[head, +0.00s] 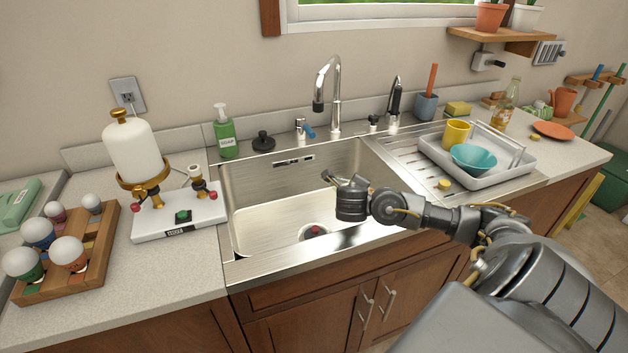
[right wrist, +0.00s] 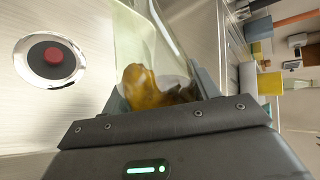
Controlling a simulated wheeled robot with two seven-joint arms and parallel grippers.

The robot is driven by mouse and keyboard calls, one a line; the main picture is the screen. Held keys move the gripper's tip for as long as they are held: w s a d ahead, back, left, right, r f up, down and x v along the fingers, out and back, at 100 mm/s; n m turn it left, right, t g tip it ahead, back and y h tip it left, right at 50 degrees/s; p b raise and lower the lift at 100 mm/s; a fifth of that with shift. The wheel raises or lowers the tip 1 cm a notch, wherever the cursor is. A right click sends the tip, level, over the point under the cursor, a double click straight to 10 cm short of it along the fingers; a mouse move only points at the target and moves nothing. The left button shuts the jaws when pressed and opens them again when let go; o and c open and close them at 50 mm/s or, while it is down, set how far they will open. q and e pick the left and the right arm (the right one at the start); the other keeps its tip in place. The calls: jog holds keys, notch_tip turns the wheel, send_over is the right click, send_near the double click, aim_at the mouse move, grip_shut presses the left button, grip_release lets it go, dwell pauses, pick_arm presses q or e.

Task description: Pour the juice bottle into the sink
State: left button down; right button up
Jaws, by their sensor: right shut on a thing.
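The sink (head: 275,195) is a steel basin in the middle of the counter. My right gripper (head: 338,180) is over the right part of the basin. In the right wrist view it is shut on a clear bottle with amber-brown liquid (right wrist: 148,88), which lies between the fingers; this looks like the juice bottle. The bottle is mostly hidden in the head view, and its mouth and exact tilt cannot be told. The drain with a red centre (right wrist: 53,57) shows beside the bottle in the wrist view, and on the basin floor in the head view (head: 315,231). My left gripper is out of view.
A chrome faucet (head: 333,95) stands behind the sink. A dish rack (head: 490,180) with a yellow cup and teal bowl is at right. Another amber bottle (head: 507,105) stands behind it. A soap bottle (head: 224,135) and a bulb tray (head: 75,280) are at left.

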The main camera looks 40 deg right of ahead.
jog(key=shift+w+r+n+g+p, duration=0.2)
jog(key=shift+r+n+g+p, duration=0.1)
jog(key=shift+r+p, duration=0.25)
jog(key=shift+w+a+r+h, duration=0.15)
jog(key=shift+w+r+h, duration=0.05)
jog(key=shift+r+h, duration=0.1)
dwell(0.3)
jog(key=shift+r+g+p, duration=0.2)
jog(key=shift+g+p, duration=0.1)
jog(key=shift+p, duration=0.15)
jog(key=shift+r+n+g+h+p, duration=0.4)
jog(key=shift+r+n+g+p, duration=0.55)
jog(key=shift+p, duration=3.05)
jog(key=shift+r+p, duration=0.25)
jog(key=shift+p, duration=0.05)
jog(key=shift+w+a+r+n+p, duration=0.1)
jog(key=shift+r+n+p, duration=0.25)
jog(key=shift+p, duration=0.8)
jog(key=shift+r+g+h+p, duration=0.2)
jog(key=shift+g+h+p, duration=0.1)
jog(key=shift+p, duration=0.2)
jog(key=shift+r, duration=0.1)
